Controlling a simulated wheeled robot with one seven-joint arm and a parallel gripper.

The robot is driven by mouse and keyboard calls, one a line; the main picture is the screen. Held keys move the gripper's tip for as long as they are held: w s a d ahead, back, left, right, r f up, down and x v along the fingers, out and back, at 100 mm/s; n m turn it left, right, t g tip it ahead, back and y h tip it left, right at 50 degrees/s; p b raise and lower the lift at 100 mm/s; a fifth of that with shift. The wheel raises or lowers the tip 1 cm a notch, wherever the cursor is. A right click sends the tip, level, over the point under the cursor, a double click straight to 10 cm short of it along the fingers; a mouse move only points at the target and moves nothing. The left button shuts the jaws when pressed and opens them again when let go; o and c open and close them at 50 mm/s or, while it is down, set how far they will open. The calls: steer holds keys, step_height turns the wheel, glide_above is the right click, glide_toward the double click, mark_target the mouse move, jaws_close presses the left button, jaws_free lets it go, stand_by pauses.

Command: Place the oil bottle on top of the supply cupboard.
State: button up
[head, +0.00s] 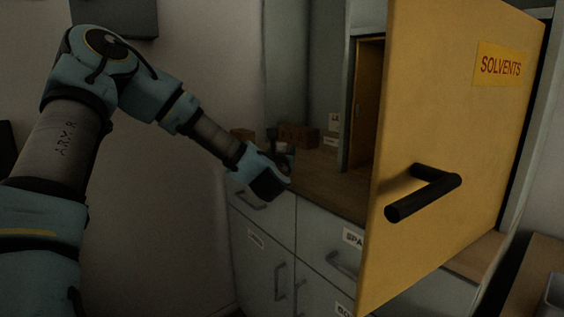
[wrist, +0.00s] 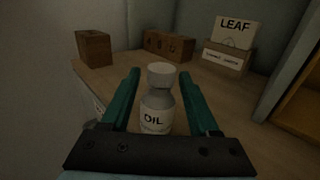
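The oil bottle (wrist: 155,119), pale with a white cap and an OIL label, stands upright on the wooden counter in the wrist view. My gripper (wrist: 160,75) is open, with one teal finger on each side of the bottle and a small gap showing on both sides. In the head view my gripper (head: 275,182) is at the counter's left end, and I cannot clearly make out the bottle there. A grey cupboard (head: 357,95) stands on the counter, with its yellow door (head: 450,120), marked SOLVENTS, swung open toward me. Its top is out of view.
Behind the bottle are a brown box (wrist: 93,48), another brown box (wrist: 168,46) and a box with a LEAF card (wrist: 228,58). Grey drawers (head: 262,215) sit below the counter (head: 335,183). The open door and its black handle (head: 425,192) jut out at right.

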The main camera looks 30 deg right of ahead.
jaws_close()
stand_by(0.5)
